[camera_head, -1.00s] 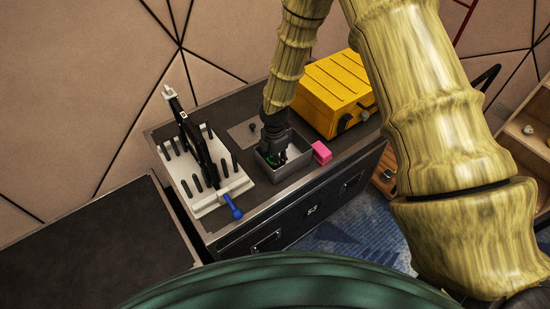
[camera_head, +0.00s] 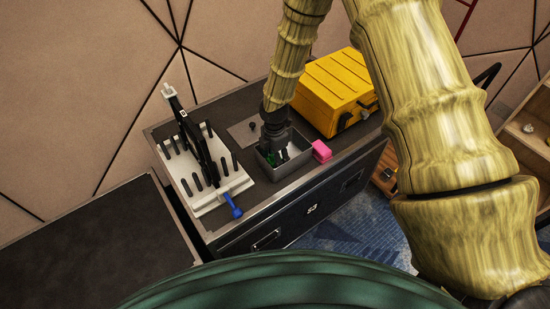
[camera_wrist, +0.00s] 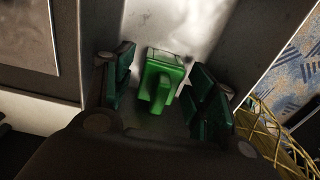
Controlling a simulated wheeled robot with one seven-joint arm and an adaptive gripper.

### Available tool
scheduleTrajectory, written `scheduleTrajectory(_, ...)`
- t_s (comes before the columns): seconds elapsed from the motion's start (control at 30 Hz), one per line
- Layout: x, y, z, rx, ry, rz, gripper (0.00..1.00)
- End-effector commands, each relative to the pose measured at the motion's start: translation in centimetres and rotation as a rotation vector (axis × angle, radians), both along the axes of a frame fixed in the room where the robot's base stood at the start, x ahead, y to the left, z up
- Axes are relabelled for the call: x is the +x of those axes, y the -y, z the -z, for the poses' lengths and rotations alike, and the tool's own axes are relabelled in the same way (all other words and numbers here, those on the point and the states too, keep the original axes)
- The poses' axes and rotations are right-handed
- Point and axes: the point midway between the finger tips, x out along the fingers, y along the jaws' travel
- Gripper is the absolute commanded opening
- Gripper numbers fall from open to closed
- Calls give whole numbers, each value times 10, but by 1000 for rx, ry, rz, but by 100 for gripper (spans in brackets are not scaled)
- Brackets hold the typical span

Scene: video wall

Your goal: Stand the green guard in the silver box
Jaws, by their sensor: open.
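The silver box (camera_head: 297,166) is an open-topped grey metal tray on the dark cabinet top, in the middle of the head view. The green guard (camera_wrist: 162,80) is a bright green stepped piece inside the box in the wrist view. Whether it stands or lies is hard to tell from above. My gripper (camera_wrist: 166,84) is open, pointing down into the box. Its dark green-padded fingers are on either side of the guard, with visible gaps. In the head view my gripper (camera_head: 277,156) mostly hides the guard.
A pink block (camera_head: 321,151) sits just right of the box. A yellow case (camera_head: 335,88) stands behind it. A white pegged rack (camera_head: 208,199) with a black tool and a blue-handled tool (camera_head: 233,206) is to the left. A grey plate (camera_head: 240,133) lies behind the box.

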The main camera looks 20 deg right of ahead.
Motion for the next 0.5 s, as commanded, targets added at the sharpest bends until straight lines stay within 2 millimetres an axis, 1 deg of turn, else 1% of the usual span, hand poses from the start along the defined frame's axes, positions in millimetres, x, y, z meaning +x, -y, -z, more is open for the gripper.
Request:
scheduleTrajectory(0.17,1,0,-17,2,2,1,57)
scheduleTrajectory(0.5,2,0,-62,1,3,1,57)
